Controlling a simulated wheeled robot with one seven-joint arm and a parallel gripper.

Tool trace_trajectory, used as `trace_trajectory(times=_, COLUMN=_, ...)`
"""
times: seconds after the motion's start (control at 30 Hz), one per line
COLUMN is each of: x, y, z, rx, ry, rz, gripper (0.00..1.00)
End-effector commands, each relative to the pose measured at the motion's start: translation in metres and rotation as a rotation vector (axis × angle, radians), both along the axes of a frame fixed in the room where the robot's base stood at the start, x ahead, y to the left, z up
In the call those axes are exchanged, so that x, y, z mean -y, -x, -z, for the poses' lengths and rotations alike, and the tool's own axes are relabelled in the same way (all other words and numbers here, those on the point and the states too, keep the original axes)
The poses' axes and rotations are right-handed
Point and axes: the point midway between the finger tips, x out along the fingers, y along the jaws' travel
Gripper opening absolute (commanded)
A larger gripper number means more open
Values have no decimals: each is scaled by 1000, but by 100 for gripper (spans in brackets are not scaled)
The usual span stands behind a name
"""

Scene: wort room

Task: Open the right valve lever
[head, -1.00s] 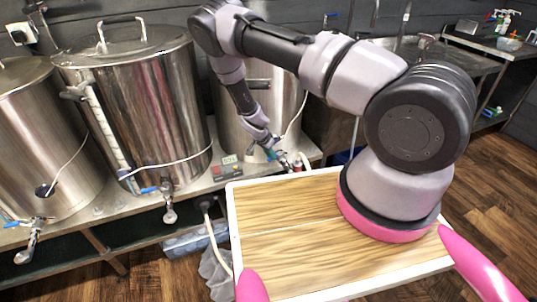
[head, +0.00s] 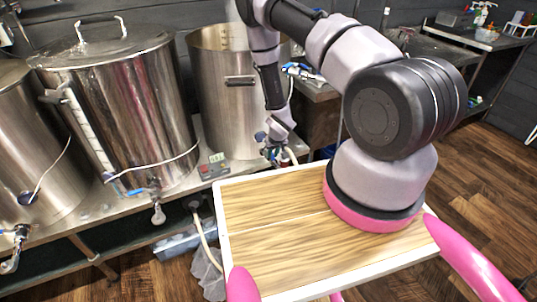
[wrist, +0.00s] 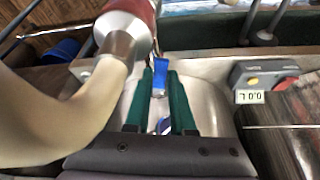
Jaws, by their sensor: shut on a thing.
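The right kettle (head: 222,95) is a tall steel pot behind my arm in the head view. In the wrist view, the blue valve lever (wrist: 160,72) lies between the two green fingers of my gripper (wrist: 162,80), which is shut on it. A steel fitting with a dark red part (wrist: 132,15) and a pale hose (wrist: 50,115) sit just left of the lever. In the head view my gripper (head: 273,150) is low at the front right of this kettle. The wrist hides most of the valve there, so the lever's exact angle is unclear.
A control box (head: 213,170) stands left of my gripper and also shows in the wrist view (wrist: 265,75). The middle kettle (head: 125,105) has its own valve (head: 158,212). A wooden-topped board with a white rim (head: 290,235) lies in front. Open floor (head: 480,185) is at right.

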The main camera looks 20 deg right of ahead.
Motion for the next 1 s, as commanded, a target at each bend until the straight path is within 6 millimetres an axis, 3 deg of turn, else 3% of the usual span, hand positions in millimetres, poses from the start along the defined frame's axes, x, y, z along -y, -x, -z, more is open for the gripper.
trace_trajectory(times=0.43, x=15, y=-3, z=0, rx=2, ry=-1, rz=-196, gripper=0)
trace_trajectory(times=0.97, x=17, y=-3, z=0, rx=2, ry=0, rz=-217, gripper=0)
trace_trajectory(times=1.0, x=17, y=-3, z=0, rx=2, ry=0, rz=-217, gripper=34)
